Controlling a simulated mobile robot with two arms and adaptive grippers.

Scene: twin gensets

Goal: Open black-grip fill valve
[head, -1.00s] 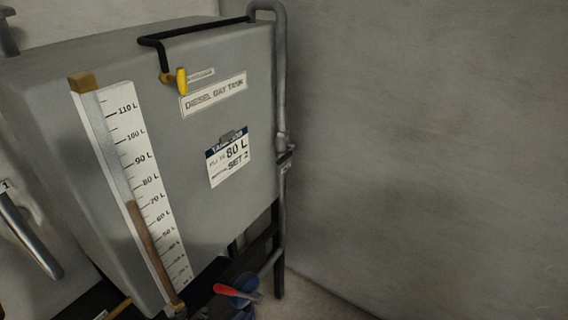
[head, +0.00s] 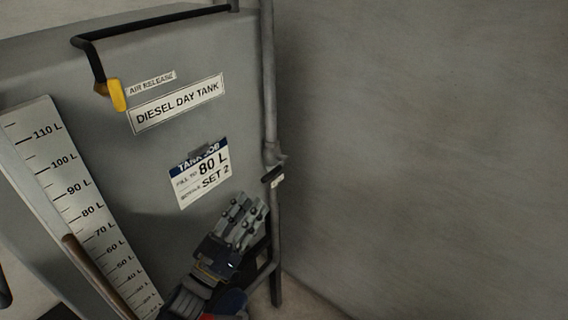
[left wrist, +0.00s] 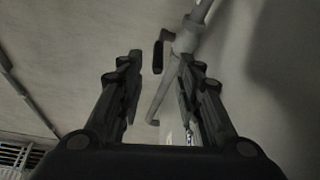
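The fill valve (head: 272,155) sits on the grey vertical pipe at the tank's right edge, with a short black grip (head: 271,174) and a small pale tag beside it. In the left wrist view the black grip (left wrist: 158,56) shows ahead, between the fingertips in the picture, with the valve body (left wrist: 186,40) to its right. My left gripper (head: 244,212) is below and left of the valve, in front of the tank, pointing up toward it. Its fingers (left wrist: 160,72) are apart with nothing held between them. My right gripper is not in view.
The diesel day tank (head: 150,170) has a job card (head: 201,175) reading 80 L, set 2, and a level gauge (head: 75,200) on its left. A yellow-handled air release valve (head: 117,94) is at the upper left. A bare wall (head: 430,140) stands right of the pipe.

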